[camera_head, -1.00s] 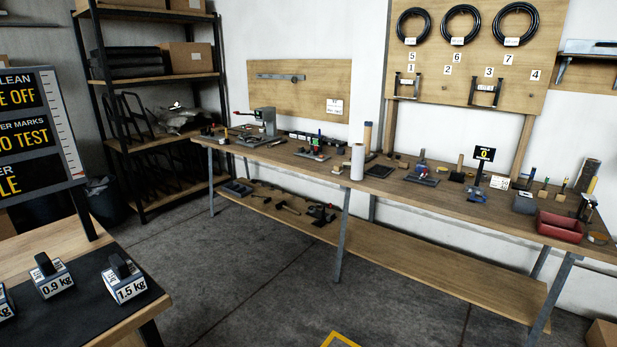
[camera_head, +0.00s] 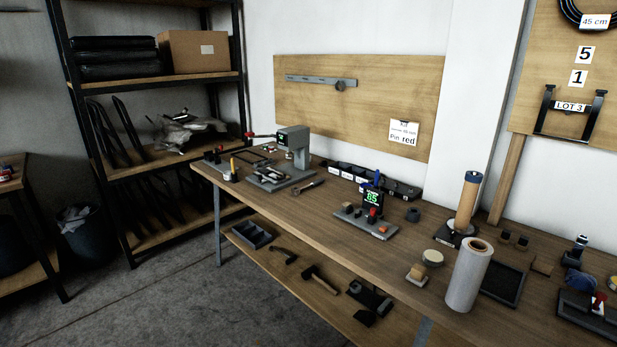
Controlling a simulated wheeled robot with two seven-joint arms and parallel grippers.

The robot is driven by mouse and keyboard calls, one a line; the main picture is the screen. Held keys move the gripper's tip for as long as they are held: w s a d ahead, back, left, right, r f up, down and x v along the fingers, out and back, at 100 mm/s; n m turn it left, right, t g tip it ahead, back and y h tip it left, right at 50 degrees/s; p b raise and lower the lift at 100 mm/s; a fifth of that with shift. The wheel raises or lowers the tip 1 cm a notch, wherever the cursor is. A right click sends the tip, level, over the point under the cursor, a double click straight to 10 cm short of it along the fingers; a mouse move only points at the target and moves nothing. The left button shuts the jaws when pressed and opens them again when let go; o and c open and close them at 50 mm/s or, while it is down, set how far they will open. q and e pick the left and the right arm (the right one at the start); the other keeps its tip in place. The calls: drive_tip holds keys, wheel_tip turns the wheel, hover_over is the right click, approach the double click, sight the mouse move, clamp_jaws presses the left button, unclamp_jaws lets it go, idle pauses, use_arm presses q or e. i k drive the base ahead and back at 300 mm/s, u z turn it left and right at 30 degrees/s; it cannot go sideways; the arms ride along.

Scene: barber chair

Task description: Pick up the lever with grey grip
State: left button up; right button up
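I cannot make out a lever with a grey grip for certain. A grey bench press (camera_head: 293,143) stands at the far left end of the wooden workbench (camera_head: 345,240). A dark lever with a red knob (camera_head: 249,134) sticks out from it to the left. A small hand tool (camera_head: 308,187) lies on the bench in front of the press, too small to tell its grip colour. Neither of my grippers is in view.
A test stand with a green display (camera_head: 372,198) and a clear upright roll (camera_head: 468,275) stand on the bench. Hammers (camera_head: 318,278) and a dark tray (camera_head: 251,234) lie on the lower shelf.

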sight(296, 191)
drive_tip(key=i, duration=0.4)
drive_tip(key=u, duration=0.85)
